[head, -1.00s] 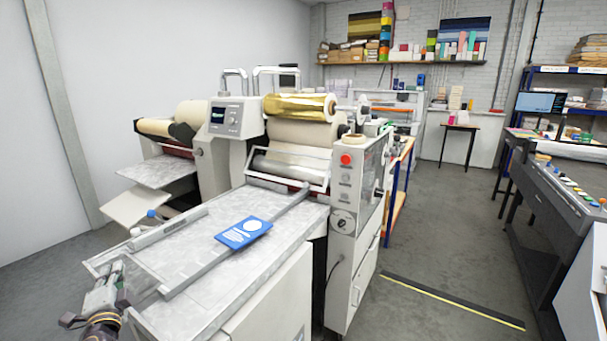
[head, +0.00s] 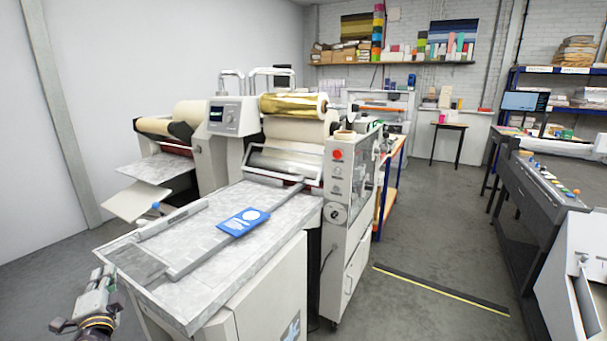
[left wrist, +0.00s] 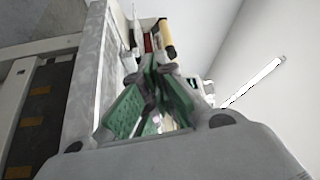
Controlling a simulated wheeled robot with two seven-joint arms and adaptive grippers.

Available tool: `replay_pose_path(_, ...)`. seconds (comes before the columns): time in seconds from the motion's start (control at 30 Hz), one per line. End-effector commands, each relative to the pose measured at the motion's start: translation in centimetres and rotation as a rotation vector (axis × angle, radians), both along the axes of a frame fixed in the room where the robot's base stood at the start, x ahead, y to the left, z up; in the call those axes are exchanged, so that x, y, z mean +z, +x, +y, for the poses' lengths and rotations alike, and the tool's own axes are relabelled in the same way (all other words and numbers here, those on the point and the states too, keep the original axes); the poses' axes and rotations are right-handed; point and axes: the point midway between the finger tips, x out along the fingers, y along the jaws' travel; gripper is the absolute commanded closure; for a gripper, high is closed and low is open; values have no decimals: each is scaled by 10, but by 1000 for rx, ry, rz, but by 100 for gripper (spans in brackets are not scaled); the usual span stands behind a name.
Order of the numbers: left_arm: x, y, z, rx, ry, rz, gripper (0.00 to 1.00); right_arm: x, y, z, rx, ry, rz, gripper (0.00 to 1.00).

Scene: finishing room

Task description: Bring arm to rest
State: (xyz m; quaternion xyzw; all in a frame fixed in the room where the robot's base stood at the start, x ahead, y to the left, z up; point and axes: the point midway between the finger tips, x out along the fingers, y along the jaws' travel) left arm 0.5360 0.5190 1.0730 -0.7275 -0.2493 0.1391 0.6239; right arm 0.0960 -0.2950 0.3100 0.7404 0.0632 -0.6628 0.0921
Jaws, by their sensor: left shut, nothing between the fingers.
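My left gripper (head: 103,272) is at the lower left of the head view, just off the near left corner of the machine's feed table (head: 225,207). It is shut with nothing in it, and it touches nothing that I can see. In the left wrist view its green-padded fingers (left wrist: 152,100) are in the middle, with the feed table's edge to their left. My right gripper is not in the head view.
A blue card (head: 243,221) lies on the feed table against a grey guide bar (head: 205,255). The laminating machine (head: 290,150) stands behind, with a red button. Grey floor is open to the right, with a yellow-edged strip (head: 440,288). A dark console (head: 550,200) stands farther right.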

Motion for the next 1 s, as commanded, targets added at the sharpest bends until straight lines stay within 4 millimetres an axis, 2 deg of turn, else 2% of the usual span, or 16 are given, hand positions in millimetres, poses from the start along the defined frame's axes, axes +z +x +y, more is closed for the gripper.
replay_pose_path(0.13,-1,0,0,0,-1,2,100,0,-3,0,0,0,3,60)
replay_pose_path(0.4,-25,4,4,-2,-33,33,100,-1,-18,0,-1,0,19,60)
replay_pose_path(0.57,-47,7,6,-4,-60,60,100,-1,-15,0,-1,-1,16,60)
replay_pose_path(0.77,-89,10,9,-7,-113,113,100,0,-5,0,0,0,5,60)
replay_pose_path(0.87,-117,11,11,-8,-150,148,100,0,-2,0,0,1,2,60)
replay_pose_path(1.0,-173,9,12,-8,-223,216,100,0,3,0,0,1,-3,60)
